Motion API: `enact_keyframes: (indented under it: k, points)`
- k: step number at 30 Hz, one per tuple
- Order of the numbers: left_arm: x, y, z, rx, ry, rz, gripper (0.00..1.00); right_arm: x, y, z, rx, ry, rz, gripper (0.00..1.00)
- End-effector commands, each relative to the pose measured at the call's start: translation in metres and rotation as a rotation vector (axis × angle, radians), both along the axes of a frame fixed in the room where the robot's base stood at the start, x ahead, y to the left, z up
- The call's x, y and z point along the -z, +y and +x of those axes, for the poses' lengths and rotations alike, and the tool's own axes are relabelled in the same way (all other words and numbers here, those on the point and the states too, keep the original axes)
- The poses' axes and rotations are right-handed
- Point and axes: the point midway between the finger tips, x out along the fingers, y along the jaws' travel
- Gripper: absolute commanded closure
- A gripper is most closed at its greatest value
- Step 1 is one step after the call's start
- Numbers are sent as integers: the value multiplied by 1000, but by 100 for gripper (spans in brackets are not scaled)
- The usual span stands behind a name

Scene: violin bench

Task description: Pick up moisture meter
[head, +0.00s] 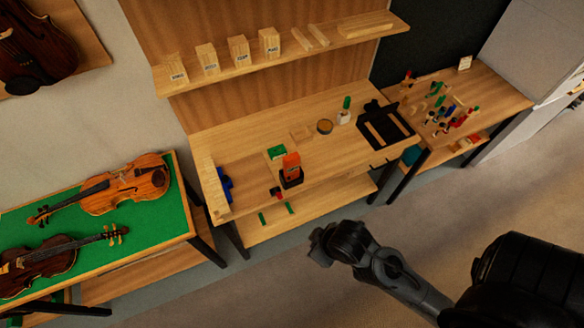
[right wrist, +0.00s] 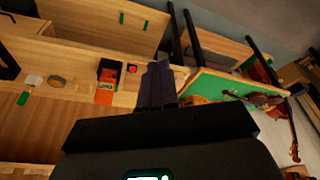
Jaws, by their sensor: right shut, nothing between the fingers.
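An orange device (head: 291,165), which looks like the moisture meter, stands upright in a black holder (head: 291,181) near the front edge of the wooden workbench. It also shows in the right wrist view (right wrist: 105,93), left of my fingers. My right gripper (head: 318,243) is in front of the bench, over the floor, apart from the device. Its two dark fingers (right wrist: 157,82) are together with nothing between them. My left gripper is in neither view.
A small red piece (head: 275,191) sits beside the holder, and a green block (head: 276,152) lies behind it. A blue item (head: 226,184) is at the bench's left end. Violins (head: 125,186) lie on a green table at left. The bench's middle has free room.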

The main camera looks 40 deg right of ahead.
Motion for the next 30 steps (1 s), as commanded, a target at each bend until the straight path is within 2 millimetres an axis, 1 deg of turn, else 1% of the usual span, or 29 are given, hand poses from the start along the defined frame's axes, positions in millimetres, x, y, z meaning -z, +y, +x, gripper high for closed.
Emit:
enact_keyframes:
  k: [9, 11, 12, 22, 30]
  points:
    - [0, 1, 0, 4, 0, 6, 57, 0, 0, 0, 0, 0, 0, 100]
    - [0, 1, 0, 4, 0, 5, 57, 0, 0, 0, 0, 0, 0, 92]
    - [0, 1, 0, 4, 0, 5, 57, 0, 0, 0, 0, 0, 0, 86]
    - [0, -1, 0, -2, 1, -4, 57, 0, 0, 0, 0, 0, 0, 36]
    - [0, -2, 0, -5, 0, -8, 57, -1, 0, 2, 0, -6, 1, 36]
